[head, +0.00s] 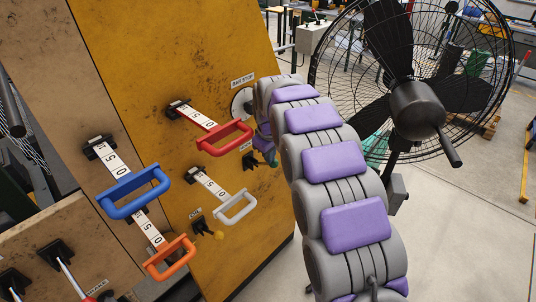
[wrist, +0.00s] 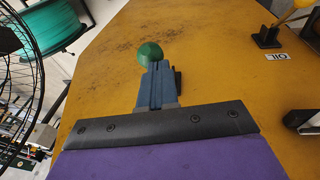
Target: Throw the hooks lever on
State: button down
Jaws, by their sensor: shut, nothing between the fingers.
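My gripper (wrist: 157,75) is shut and empty, with its fingertips pointing at the yellow machine panel (wrist: 220,65). A green ball knob (wrist: 150,51) shows just at the fingertips in the wrist view; I cannot tell if they touch. The knob's stem and base are mostly hidden behind the fingers. In the head view, a small dark lever base (head: 250,163) sits on the panel beside my arm's far end, under a small label that I cannot read. No label legibly reads hooks, so I cannot confirm which lever it is.
Blue (head: 133,191), red (head: 225,138), white (head: 236,207) and orange (head: 170,258) handles stick out from the machine. A yellow-knobbed lever (head: 217,235) sits by the OIL label (wrist: 277,56). A large caged fan (head: 415,105) stands close to my arm on the right.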

jog(key=shift+s+d+f, duration=0.2)
jog(key=shift+s+d+f+t+y+b, duration=0.35)
jog(key=shift+f+t+y+b, duration=0.1)
jog(key=shift+f+y, duration=0.1)
notch_tip(320, 180, down, 15)
jog(key=s+d+t+y+b, duration=0.1)
jog(key=d+y, duration=0.1)
jog(key=shift+s+d, duration=0.2)
jog(key=shift+s, duration=0.1)
dwell(0.4)
jog(key=shift+r+t, duration=0.1)
jog(key=shift+t, duration=0.15)
